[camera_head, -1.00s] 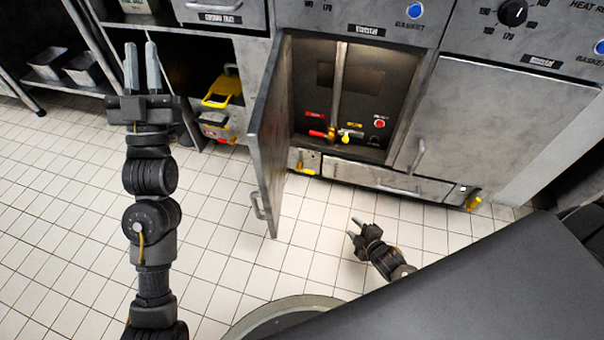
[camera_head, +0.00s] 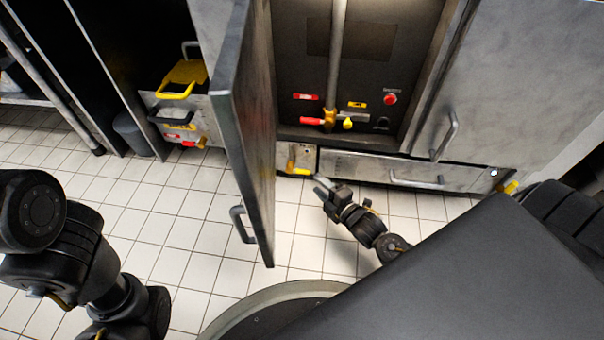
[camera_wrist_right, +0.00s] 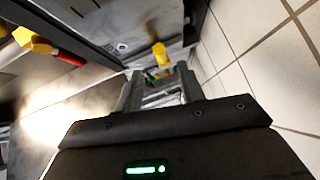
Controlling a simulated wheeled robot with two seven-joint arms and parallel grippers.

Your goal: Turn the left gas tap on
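Inside the open cabinet, a vertical pipe (camera_head: 338,60) ends in a brass fitting with a red-handled tap (camera_head: 312,121) pointing left and a yellow tap (camera_head: 348,123) on its right. A separate yellow lever (camera_head: 297,168) sits on a small panel below the cabinet. My right gripper (camera_head: 319,185) is just in front of and below the cabinet opening, near this lever. In the wrist view its fingers (camera_wrist_right: 160,88) are apart, with a yellow piece (camera_wrist_right: 160,54) beyond the tips. Nothing shows held. My left arm is at the lower left; its gripper is out of view.
The open cabinet door (camera_head: 247,110) stands out to the left of the opening. A drawer front (camera_head: 375,170) runs below the cabinet, and a closed door (camera_head: 520,90) is on the right. Yellow-handled equipment (camera_head: 184,78) is at the left. The tiled floor in front is clear.

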